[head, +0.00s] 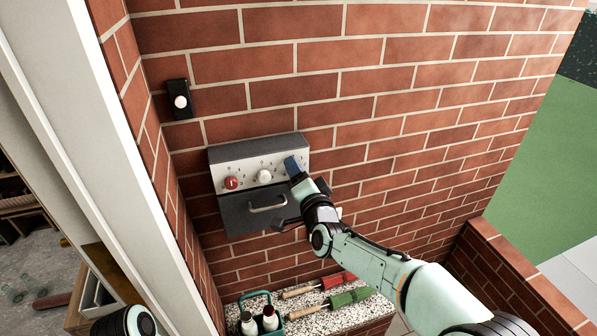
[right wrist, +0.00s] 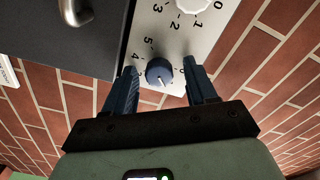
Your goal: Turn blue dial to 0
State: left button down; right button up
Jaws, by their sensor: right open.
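The blue dial (right wrist: 159,71) sits on the pale face of a grey wall box, with printed numbers around it, 5, 4 and 3 among them. A small light mark shows on its lower part in the right wrist view; I cannot tell exactly which number it meets. My right gripper (right wrist: 160,66) is open, with one blue finger on each side of the dial; whether they touch it I cannot tell. My left gripper is not in view.
A red dial (head: 231,183) and a white dial (head: 264,177) sit left on the same box (head: 255,146). A handle (head: 267,208) sticks out below. A black switch (head: 180,100) is on the brick wall.

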grip_shut()
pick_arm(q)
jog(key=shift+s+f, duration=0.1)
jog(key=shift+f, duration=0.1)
pick_arm(e)
jog(key=shift+n, duration=0.3)
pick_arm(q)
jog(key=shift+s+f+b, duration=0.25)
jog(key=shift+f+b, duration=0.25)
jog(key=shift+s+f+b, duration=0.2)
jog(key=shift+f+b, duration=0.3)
pick_arm(e)
jog(key=shift+n, duration=4.2)
